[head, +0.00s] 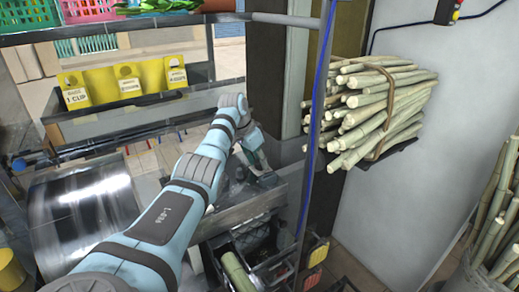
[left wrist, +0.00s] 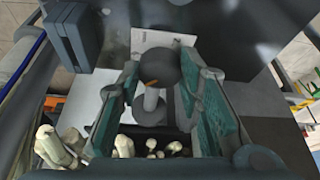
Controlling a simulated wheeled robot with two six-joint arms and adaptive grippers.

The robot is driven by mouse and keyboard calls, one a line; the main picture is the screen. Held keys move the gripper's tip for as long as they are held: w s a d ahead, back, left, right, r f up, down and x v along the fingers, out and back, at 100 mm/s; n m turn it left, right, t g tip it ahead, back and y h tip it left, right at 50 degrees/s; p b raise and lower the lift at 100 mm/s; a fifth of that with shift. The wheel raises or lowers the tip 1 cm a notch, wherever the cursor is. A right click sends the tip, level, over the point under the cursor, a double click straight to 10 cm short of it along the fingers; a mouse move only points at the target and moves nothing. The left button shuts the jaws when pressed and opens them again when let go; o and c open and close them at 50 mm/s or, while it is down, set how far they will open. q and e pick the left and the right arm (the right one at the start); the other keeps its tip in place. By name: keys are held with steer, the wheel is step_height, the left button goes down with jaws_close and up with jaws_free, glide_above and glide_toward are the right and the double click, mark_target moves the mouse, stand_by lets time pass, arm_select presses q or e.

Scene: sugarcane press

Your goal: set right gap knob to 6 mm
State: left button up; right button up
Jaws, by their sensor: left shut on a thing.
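The gap knob (left wrist: 153,68) is a dark round knob with an orange pointer mark on a pale metal stem. It sits between the green-padded fingers of my left gripper (left wrist: 165,100), which is shut on it. A white plate (left wrist: 148,38) shows behind the knob; I cannot read any millimetre marks on it. In the head view my left arm reaches to the press frame, and the left gripper (head: 255,160) is small there, with the knob hidden. My right gripper is in neither view.
A bundle of cane (head: 375,105) lies on a shelf right of the dark post. Below the left gripper, a cane piece (head: 237,270) is by the press. A shiny metal drum (head: 85,210) stands at left, with yellow cup holders (head: 128,78) behind. More cane (head: 495,215) stands at far right.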

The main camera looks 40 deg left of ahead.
arm_select(q)
steer(key=shift+w+r+m+h+p, duration=0.15)
steer(key=shift+m+h+p, duration=0.15)
steer(key=shift+m+p, duration=0.45)
steer(key=o, duration=1.1)
steer(key=shift+f, duration=0.2)
steer(key=shift+r, duration=0.1)
steer(key=v, duration=1.1)
steer(key=shift+r, duration=0.4)
